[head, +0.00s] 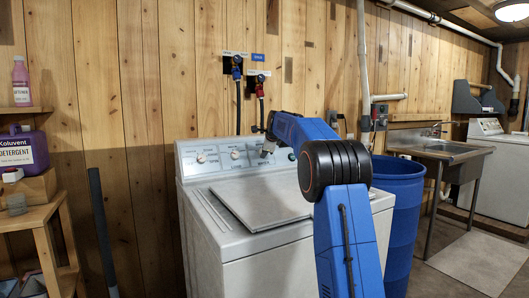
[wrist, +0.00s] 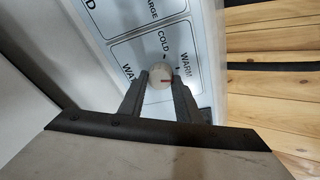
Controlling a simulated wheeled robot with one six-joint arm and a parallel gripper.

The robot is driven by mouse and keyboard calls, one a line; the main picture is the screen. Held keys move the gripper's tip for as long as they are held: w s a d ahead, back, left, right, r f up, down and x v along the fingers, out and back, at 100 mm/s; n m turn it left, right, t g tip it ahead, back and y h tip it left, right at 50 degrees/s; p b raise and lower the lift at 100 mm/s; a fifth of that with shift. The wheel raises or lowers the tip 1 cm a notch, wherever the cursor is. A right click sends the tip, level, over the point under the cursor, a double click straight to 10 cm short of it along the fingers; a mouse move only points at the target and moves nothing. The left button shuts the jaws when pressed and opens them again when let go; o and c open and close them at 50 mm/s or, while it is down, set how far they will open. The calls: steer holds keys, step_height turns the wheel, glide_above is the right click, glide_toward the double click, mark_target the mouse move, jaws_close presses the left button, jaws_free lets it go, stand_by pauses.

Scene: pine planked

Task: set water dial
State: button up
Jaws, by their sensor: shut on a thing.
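The water dial (wrist: 158,72) is a small round pale knob with a short red mark on its face, in the wrist view. It sits on a white panel section with the printed words COLD, WARM and a partly covered word starting WA. The red mark lies roughly across the picture, toward the right side of the knob, below the word WARM. My gripper (wrist: 160,84) is shut on the dial, one dark finger on each side. In the head view my gripper (head: 267,151) is at the control panel (head: 218,157) of the white washer (head: 258,240), and hides the dial there.
Other knobs (head: 201,158) show along the panel. The washer lid (head: 255,200) is closed below my arm. A blue barrel (head: 405,210) stands close at the right. Hoses and red and blue valves (head: 237,72) hang on the wall above.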

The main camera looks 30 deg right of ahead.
steer(key=m+y, duration=0.1)
steer(key=m, duration=0.3)
steer(key=shift+d+f+g, duration=0.1)
steer(key=shift+g, duration=0.2)
steer(key=shift+m+y, duration=0.5)
steer(key=shift+m, duration=1.2)
steer(key=o, duration=1.1)
steer(key=shift+c, duration=0.2)
steer(key=v, duration=1.7)
steer(key=shift+r, duration=0.35)
